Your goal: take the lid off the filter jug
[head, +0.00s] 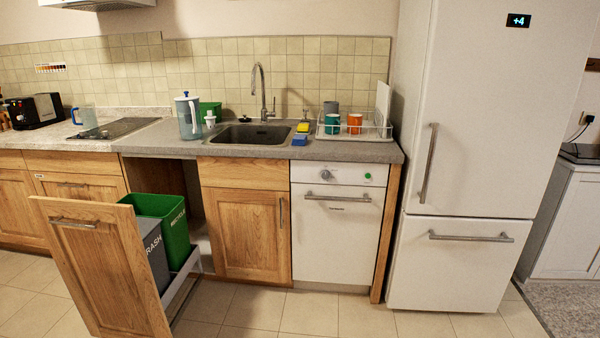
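The filter jug (188,118) stands upright on the counter, left of the sink. It has a pale translucent body and a handle on its right side. Its lid (185,98), with a small blue knob on top, sits on the jug. Neither of my grippers is in view, and nothing touches the jug.
A green container (210,112) and a small white item (210,119) stand just right of the jug. The sink (252,134) and tap (263,92) are further right. A pull-out drawer front (95,265) with a grey bin (151,250) and green bin (172,227) juts out below.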

